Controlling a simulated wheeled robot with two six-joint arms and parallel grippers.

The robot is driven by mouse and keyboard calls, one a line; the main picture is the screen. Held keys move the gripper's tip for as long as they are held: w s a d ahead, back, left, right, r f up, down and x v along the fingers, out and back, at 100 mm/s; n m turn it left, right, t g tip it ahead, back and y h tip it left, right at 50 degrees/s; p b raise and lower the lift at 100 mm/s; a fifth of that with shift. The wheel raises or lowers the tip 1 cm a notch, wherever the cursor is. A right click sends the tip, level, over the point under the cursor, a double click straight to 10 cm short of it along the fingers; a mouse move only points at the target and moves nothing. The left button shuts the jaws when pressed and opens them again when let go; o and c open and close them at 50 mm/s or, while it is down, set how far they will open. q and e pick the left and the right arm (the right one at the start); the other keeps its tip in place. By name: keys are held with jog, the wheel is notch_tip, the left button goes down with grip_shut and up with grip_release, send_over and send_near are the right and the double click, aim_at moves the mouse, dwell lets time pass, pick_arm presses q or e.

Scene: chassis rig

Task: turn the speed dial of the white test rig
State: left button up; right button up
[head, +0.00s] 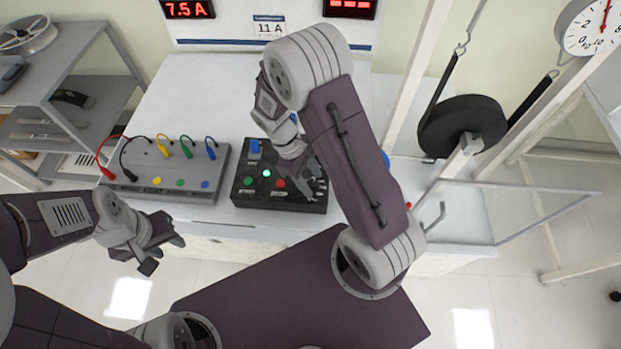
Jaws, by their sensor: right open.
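The white test rig (197,108) stands in front of me. On it sits a black control box (262,203) with a blue switch (254,146), a lit green lamp (266,173) and a red button (280,183). My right gripper (309,188) is open over the right part of this box. The arm and gripper cover that part, so I cannot make out the speed dial or tell whether the fingers touch it. My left gripper (166,257) hangs low at the left, in front of the rig and apart from it; its fingers look spread and empty.
A grey box (208,188) with coloured cables stands left of the black box. Red displays (188,9) and a card reading 11 A (269,27) are at the back. A black wheel (462,126), a clear panel (530,210) and a gauge (590,27) are at right. A shelf (60,65) stands left.

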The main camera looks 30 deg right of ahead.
grip_shut()
jog(key=shift+d+r+m+y+p, duration=0.15)
jog(key=shift+m+y+p, duration=0.25)
jog(key=shift+m+p, duration=0.65)
jog(key=m+g+y+p, duration=0.1)
jog(key=m, duration=0.2)
jog(key=shift+w+d+m+p, duration=0.1)
jog(key=shift+m+p, duration=0.25)
jog(key=m+y+p, duration=0.1)
jog(key=m+y, duration=0.1)
jog(key=m, duration=0.2)
jog(key=shift+d+m+p, duration=0.1)
jog(key=shift+m+p, duration=0.2)
jog(key=shift+p, duration=0.05)
jog(key=shift+d+m+t+y+p, duration=0.1)
jog(key=shift+m+t+y+p, duration=0.45)
jog(key=shift+m, duration=1.25)
jog(key=shift+y, duration=0.25)
